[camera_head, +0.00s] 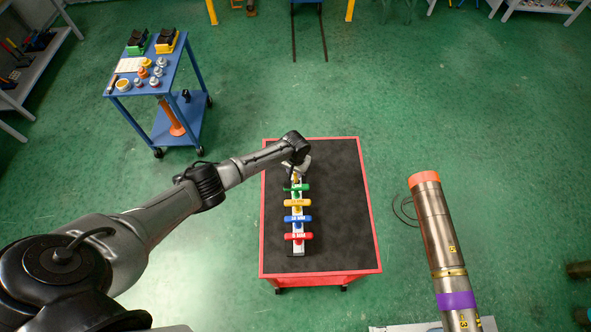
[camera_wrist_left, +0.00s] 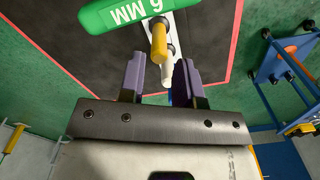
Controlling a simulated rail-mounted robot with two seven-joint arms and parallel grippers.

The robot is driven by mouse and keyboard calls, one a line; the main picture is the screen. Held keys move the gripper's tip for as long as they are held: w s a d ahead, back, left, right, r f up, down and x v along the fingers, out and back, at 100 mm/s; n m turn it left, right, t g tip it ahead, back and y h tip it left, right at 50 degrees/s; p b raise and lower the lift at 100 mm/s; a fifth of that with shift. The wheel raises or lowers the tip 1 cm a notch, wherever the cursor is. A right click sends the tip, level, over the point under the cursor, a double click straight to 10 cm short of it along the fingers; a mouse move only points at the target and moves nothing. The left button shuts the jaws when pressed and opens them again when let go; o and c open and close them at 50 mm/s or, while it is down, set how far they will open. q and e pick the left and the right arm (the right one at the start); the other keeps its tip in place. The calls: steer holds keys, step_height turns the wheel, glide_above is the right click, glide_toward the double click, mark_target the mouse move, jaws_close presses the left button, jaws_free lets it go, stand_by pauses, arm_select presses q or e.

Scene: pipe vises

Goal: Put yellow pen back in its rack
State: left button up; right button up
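Contact is not clear. In the head view my left wrist (camera_head: 296,160) largely hides the pen. My right gripper is not in view.
The red-edged cart (camera_head: 340,200) has bare dark surface right of the rack. A large metal cylinder (camera_head: 437,235) with an orange end stands to its right. A blue trolley (camera_head: 150,90) with small parts is at the upper left. Green floor around the cart is mostly clear.

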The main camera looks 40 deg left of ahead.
arm_select(q)
steer(key=o, duration=0.3)
step_height(320, 180, up, 14)
stand_by(0.7)
steer(key=shift+f, duration=0.1)
